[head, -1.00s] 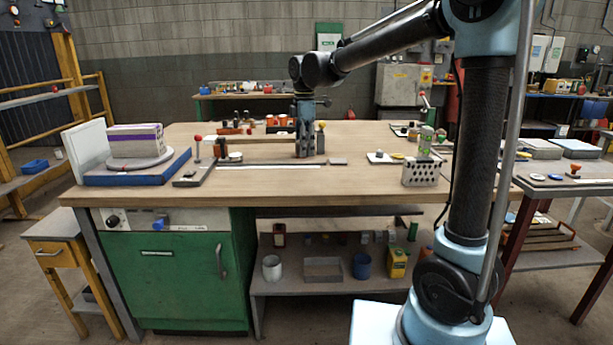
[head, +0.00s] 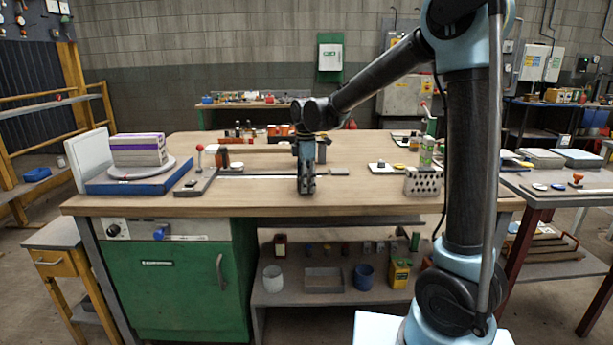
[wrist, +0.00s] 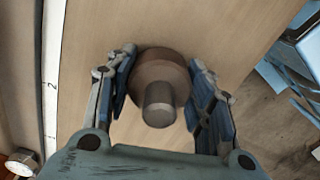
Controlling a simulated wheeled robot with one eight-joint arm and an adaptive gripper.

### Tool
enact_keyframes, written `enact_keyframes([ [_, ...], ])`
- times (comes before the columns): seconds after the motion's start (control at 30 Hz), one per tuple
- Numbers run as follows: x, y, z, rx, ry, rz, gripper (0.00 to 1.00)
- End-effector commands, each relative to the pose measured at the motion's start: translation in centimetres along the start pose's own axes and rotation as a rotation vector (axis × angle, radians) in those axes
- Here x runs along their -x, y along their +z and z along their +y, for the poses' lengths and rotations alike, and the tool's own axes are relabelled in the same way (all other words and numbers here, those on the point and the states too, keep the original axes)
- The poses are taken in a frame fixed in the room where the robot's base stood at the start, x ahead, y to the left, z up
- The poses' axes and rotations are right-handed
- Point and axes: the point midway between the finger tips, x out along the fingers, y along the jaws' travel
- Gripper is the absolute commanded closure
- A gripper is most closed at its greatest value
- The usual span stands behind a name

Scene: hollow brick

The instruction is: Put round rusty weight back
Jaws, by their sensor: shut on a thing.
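The round rusty weight (wrist: 160,72) is a brown disc with a grey cylindrical knob on top. In the wrist view it sits between the two fingers of my gripper (wrist: 160,88), which is shut on it from both sides. In the head view my gripper (head: 306,186) points down over the front part of the wooden workbench (head: 400,196). The weight is hidden there behind the fingers. I cannot tell whether the weight touches the bench top.
A white-marked ruler strip (wrist: 50,90) lies left of the weight in the wrist view. A blue-based turntable scale (head: 135,183) with a brick stands at the left. A perforated block (head: 422,182) stands at the right.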

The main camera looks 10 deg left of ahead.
Motion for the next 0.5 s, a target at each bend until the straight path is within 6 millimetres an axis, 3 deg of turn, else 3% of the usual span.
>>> enact_keyframes([
  [0.4, -0.56, 0.12, 0.04, -0.002, 0.000, 0.000, 1.00],
  [0.43, -0.58, 0.13, 0.05, -0.002, 0.000, 0.000, 0.45],
  [0.5, -0.57, 0.14, 0.05, -0.002, 0.000, 0.000, 0.31],
])
